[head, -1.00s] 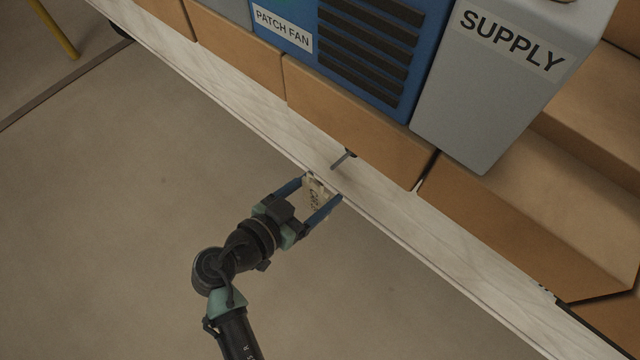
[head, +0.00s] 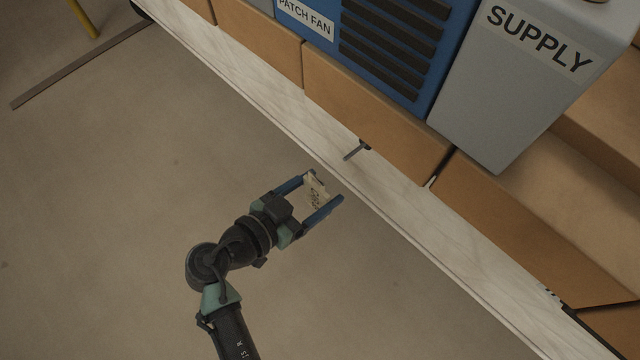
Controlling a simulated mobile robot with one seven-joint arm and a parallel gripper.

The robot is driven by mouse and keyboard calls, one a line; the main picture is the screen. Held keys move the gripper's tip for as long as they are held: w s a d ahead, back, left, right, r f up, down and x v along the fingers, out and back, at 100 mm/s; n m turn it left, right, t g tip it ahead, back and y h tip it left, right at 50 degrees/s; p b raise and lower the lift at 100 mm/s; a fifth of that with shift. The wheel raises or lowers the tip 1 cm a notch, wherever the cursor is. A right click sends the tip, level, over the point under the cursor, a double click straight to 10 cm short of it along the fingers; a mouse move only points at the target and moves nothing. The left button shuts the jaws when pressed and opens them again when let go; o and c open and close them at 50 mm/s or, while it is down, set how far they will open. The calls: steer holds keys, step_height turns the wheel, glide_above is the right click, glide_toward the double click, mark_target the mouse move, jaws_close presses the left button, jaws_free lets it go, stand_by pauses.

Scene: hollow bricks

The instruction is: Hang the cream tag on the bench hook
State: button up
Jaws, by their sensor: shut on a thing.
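The cream tag (head: 316,192) has dark markings on its face and sits between the two blue fingers of my gripper (head: 320,194). My gripper is shut on it and holds it off the near edge of the bench, over the floor. The dark bench hook (head: 354,151) sticks out from the pale bench top (head: 385,188), up and to the right of the tag. The tag and the hook are apart, with a strip of the bench between them. Any hole in the tag is too small to make out.
A row of orange-brown blocks (head: 370,118) stands along the bench behind the hook. A blue PATCH FAN box (head: 400,50) and a grey SUPPLY box (head: 500,95) stand behind them.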

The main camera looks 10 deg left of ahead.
steer(key=shift+s+a, duration=0.8)
steer(key=shift+s, duration=0.25)
steer(key=shift+s+a, duration=0.75)
steer(key=shift+s, duration=0.3)
step_height(320, 180, up, 41)
steer(key=n+t+y+p, duration=0.3)
steer(key=n+y+p, duration=0.45)
steer(key=p, duration=3.85)
glide_above(315, 197)
steer(key=s+d, duration=0.4)
steer(key=d, duration=0.1)
steer(key=shift+w+d+r+y, duration=0.1)
steer(key=shift+w+d+y, duration=0.1)
steer(key=shift+y, duration=0.15)
